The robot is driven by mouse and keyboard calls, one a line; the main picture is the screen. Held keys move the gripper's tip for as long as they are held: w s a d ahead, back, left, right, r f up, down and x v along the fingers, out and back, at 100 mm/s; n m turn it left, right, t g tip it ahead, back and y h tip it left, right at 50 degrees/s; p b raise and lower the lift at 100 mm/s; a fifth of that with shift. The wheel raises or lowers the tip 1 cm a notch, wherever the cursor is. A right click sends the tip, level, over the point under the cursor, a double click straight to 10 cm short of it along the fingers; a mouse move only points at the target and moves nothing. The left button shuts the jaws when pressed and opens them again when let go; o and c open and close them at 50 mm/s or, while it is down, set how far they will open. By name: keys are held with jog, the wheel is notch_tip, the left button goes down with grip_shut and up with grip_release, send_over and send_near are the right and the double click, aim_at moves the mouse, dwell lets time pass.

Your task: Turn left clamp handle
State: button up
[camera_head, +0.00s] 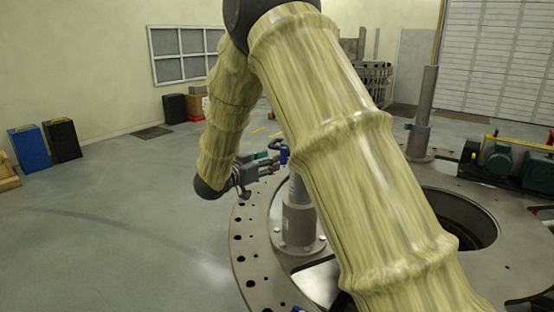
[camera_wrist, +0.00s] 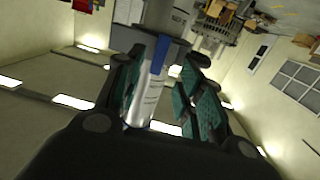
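My gripper (camera_head: 268,163) is left of a grey upright post (camera_head: 299,215) on the round turret plate (camera_head: 250,245). A small blue part (camera_head: 284,154), which looks like the clamp handle, shows just beyond the fingertips near the post. In the wrist view my gripper (camera_wrist: 168,80) has its green-padded fingers apart. A blue strip (camera_wrist: 159,57) shows in the gap between them, in front of a pale metal cylinder (camera_wrist: 148,98). I cannot tell whether either finger touches the blue part. My arm hides much of the plate and the upper post.
A second grey post (camera_head: 422,125) and green machinery (camera_head: 500,162) stand on the plate's far side. The plate has a large round opening (camera_head: 462,222). Blue (camera_head: 29,148) and black (camera_head: 63,140) boxes stand at the left wall. The floor left of the plate is clear.

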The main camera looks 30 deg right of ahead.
jog(key=v, duration=0.3)
jog(key=shift+s+a, duration=0.15)
jog(key=shift+a, duration=0.25)
jog(key=shift+f, duration=0.1)
